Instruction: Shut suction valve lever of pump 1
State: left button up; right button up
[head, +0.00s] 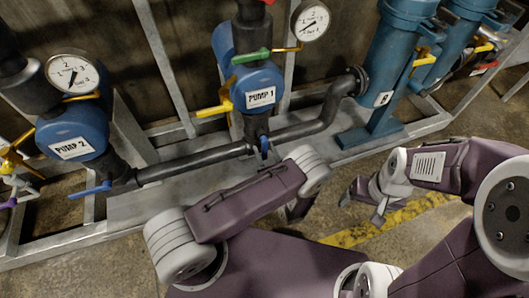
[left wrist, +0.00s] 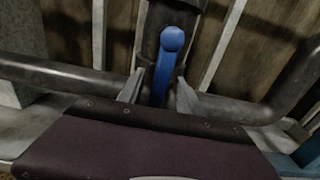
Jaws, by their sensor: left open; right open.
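Pump 1 (head: 260,92) is the blue unit with the white label in the head view. A blue valve lever (head: 264,147) sits on the dark pipe just below it. In the left wrist view this blue lever (left wrist: 164,72) stands up the middle, its rounded end on top. My left gripper (left wrist: 159,94) is open, with one fingertip on each side of the lever and a visible gap to both. In the head view its fingers are hidden behind my own arm. My right gripper (head: 363,203) is open and empty above the floor at right.
A yellow lever (head: 215,109) and a green lever (head: 250,56) are on pump 1. Pump 2 (head: 72,140), with its own blue lever (head: 90,190), is at left. A black pipe (head: 195,161) runs along the grey frame. Blue vessels (head: 390,60) stand at right.

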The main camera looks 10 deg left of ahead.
pick_arm(q)
grip_shut()
dwell(1.4)
